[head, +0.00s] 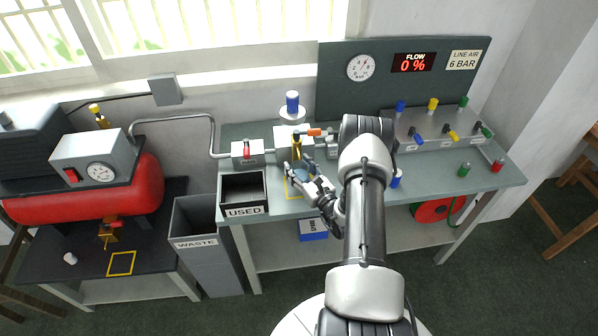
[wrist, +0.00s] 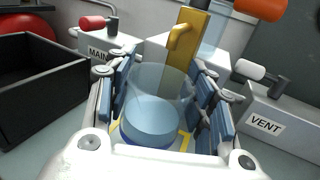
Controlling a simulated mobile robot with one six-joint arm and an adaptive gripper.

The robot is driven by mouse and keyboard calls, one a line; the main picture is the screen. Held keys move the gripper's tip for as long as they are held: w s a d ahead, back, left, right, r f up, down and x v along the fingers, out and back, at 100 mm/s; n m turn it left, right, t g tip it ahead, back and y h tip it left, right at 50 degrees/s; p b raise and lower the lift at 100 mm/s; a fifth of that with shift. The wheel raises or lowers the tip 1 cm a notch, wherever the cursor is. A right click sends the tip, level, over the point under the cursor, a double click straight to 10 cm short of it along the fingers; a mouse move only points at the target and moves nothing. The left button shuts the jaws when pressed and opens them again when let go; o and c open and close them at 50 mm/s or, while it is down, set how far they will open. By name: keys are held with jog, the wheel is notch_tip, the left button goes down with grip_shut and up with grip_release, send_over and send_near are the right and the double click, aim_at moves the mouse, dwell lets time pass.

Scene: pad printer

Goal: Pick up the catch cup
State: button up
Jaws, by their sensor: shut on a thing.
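The catch cup (wrist: 155,105) is a clear cup with bluish liquid or tint and a dark blue band low down. In the wrist view it stands upright between the blue-padded fingers of my gripper (wrist: 165,100), which is shut on it. A yellow outline on the bench shows around its base. In the head view my gripper (head: 300,176) is at the front left of the bench, over the yellow-outlined spot; the cup is small and partly hidden there. I cannot tell whether the cup touches the bench.
A brass drain with an orange-handled valve (wrist: 188,40) is just behind the cup. The black USED bin (head: 243,211) is to the left, with the MAIN valve (head: 247,153) behind it. The VENT block (wrist: 268,122) is to the right. The WASTE bin (head: 195,243) stands on the floor.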

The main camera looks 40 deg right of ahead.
jog(key=s+a+p, duration=0.2)
jog(key=s+a, duration=0.1)
jog(key=s, duration=1.4)
jog(key=shift+s+r+p, duration=0.2)
jog(key=shift+s+p, duration=0.1)
jog(key=shift+s, duration=0.1)
jog(key=w+a+r+n+y, duration=0.6)
jog(key=w+a+r+y, duration=0.25)
jog(key=w+a, duration=0.2)
jog(key=w+a+r+n+g+y, duration=0.1)
jog(key=a+r+n+g+y, duration=0.2)
jog(key=a, duration=0.6)
jog(key=w+a+r+n+g+y, duration=0.1)
jog(key=a+r+n+g+y, duration=0.2)
jog(key=a+y, duration=0.3)
jog(key=a+r+g, duration=0.1)
jog(key=a, duration=0.2)
jog(key=shift+a+r+n, duration=0.25)
jog(key=shift+n, duration=0.15)
jog(key=shift+w, duration=0.1)
